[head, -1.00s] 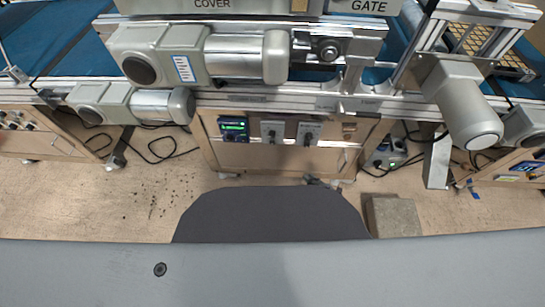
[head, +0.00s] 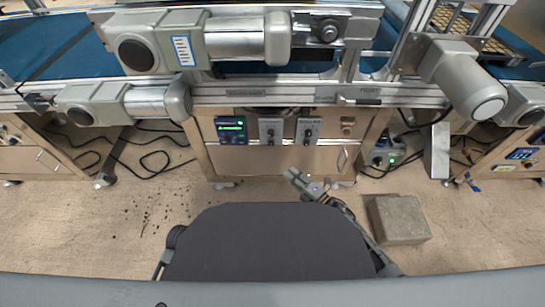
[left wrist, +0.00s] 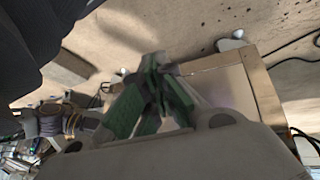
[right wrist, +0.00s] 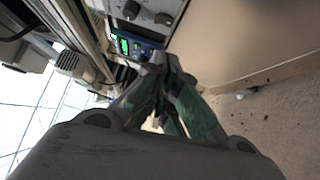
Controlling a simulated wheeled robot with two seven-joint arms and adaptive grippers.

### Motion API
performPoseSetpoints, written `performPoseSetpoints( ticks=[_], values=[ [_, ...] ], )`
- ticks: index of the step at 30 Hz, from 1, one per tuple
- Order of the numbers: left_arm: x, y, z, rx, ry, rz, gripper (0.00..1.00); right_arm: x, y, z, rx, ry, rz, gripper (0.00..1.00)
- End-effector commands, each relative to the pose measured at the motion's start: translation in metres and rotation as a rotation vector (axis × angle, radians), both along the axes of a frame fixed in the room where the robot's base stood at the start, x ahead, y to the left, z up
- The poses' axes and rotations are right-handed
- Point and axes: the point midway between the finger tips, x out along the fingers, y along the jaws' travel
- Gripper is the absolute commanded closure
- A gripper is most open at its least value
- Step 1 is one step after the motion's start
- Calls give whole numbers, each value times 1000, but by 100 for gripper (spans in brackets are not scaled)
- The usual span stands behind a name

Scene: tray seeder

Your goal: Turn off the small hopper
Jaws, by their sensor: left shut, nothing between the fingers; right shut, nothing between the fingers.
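I cannot read which belongs to the small hopper. My right gripper (head: 298,180) is shut and empty, low in front of the cabinet. In the right wrist view its fingertips (right wrist: 160,62) are below the green display (right wrist: 124,45) and black knobs (right wrist: 131,10), apart from them. My left gripper (left wrist: 155,62) is shut and empty in the left wrist view.
The conveyor frame (head: 245,92) with grey motors (head: 245,40) overhangs the cabinet. A concrete block (head: 400,218) stands on the floor at right. Cables (head: 150,160) lie left of the cabinet. The floor directly before the cabinet is mostly clear.

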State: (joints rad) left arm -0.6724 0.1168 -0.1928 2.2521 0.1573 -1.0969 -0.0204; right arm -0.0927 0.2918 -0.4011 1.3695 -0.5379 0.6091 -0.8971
Motion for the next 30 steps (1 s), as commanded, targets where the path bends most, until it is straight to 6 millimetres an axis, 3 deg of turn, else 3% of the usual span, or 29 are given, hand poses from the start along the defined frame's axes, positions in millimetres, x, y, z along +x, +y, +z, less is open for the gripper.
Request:
performPoseSetpoints(
  ticks=[15, 30],
  values=[
    [0, -2, 10, -10, -9, -3, 100, -1, 7, 8, -13, -54, 28, 100],
    [1, -5, -2, -29, -27, 5, 100, 16, 24, 9, -12, -54, 29, 100]
  ],
)
